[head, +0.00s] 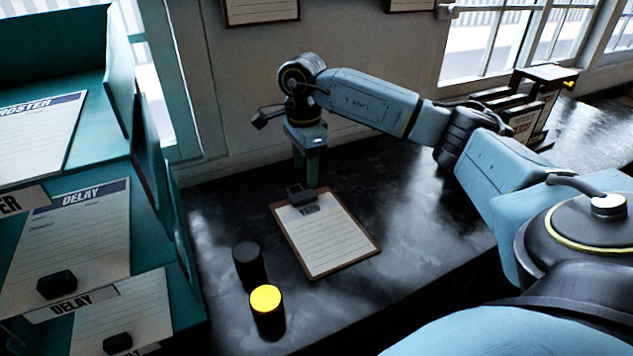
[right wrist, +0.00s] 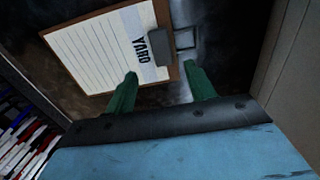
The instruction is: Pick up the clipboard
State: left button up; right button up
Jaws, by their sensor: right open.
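The clipboard (head: 326,237) lies flat on the dark counter, with lined paper headed "YARD" and a dark clip at its far end. My right gripper (head: 307,180) points down just beyond that clip end. In the right wrist view the clipboard (right wrist: 95,52) and its clip (right wrist: 157,45) show ahead of the green fingertips. The fingers of the right gripper (right wrist: 160,82) are apart with nothing between them. Whether the fingertips touch the counter cannot be told. My left gripper is not in view.
A black cylinder (head: 249,266) and a yellow-topped cylinder (head: 268,312) stand left of the clipboard. A teal rack (head: 155,190) with "DELAY" sheets (head: 75,240) fills the left side. A wall and windows close off the back. The counter (head: 400,215) right of the clipboard is clear.

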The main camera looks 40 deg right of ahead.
aim_at(303, 195)
jog(key=shift+w+f, duration=0.1)
jog(key=shift+f, duration=0.6)
jog(key=shift+w+f, duration=0.1)
jog(key=shift+f, duration=0.15)
jog(key=f, duration=0.1)
jog(key=f+p, duration=0.1)
jog(key=f, duration=0.3)
jog(key=shift+a, duration=0.25)
jog(key=shift+f+p, duration=0.15)
jog(key=shift+p, duration=0.15)
jog(key=shift+c, duration=0.6)
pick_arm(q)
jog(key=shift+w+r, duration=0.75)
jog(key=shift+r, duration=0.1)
pick_arm(e)
jog(key=c, duration=0.9)
